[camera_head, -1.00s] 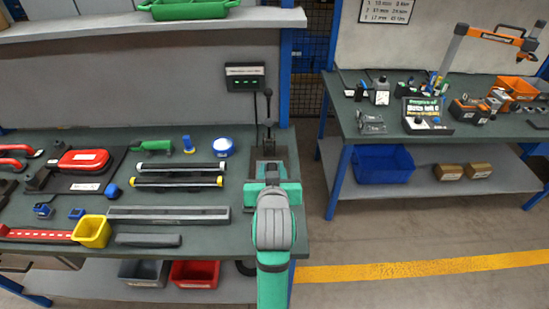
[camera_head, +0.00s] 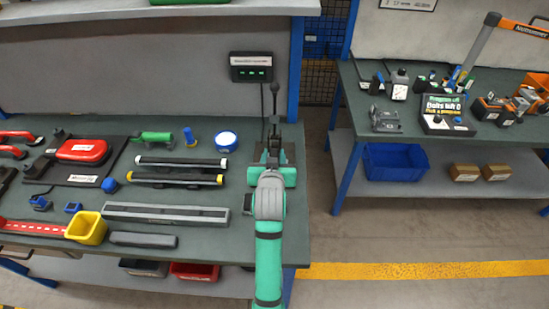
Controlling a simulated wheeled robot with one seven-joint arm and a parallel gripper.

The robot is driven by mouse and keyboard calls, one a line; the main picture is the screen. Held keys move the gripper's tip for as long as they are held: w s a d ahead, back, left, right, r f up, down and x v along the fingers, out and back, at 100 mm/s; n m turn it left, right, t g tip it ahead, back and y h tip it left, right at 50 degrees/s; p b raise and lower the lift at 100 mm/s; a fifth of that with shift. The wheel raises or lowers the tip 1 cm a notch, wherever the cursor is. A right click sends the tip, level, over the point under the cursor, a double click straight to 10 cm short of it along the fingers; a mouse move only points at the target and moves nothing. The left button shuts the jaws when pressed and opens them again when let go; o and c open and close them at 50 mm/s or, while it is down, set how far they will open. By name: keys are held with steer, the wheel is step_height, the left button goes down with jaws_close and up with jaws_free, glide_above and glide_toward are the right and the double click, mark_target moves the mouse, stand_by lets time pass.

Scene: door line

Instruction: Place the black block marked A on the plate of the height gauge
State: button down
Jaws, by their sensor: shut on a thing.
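My gripper (camera_head: 272,172) is at the right end of the left bench, at the end of my teal and grey arm. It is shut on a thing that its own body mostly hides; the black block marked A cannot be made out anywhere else. The height gauge (camera_head: 274,105), a dark upright with a base, stands right behind my gripper. Its plate is largely hidden by the gripper, so I cannot tell whether the held thing touches it.
Left of my gripper lie a grey rail (camera_head: 165,213), two bars (camera_head: 180,162) and a round blue-and-white thing (camera_head: 226,140). A yellow bin (camera_head: 86,228) stands further left. A wall box (camera_head: 251,67) hangs behind. A second bench (camera_head: 370,125) stands right, across a floor gap.

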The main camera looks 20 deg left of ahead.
steer(key=shift+w+a+f, duration=0.15)
steer(key=shift+w+f, duration=0.25)
steer(key=shift+f, duration=0.1)
steer(key=shift+w+f, duration=0.2)
steer(key=shift+f, duration=1)
steer(key=shift+s+f, duration=0.1)
steer(key=shift+f, duration=0.3)
steer(key=shift+f, duration=0.15)
steer(key=c, duration=1.3)
jaws_free()
steer(key=shift+s+r, duration=0.15)
steer(key=shift+r, duration=0.05)
steer(key=v, duration=1.1)
steer(key=shift+s, duration=0.35)
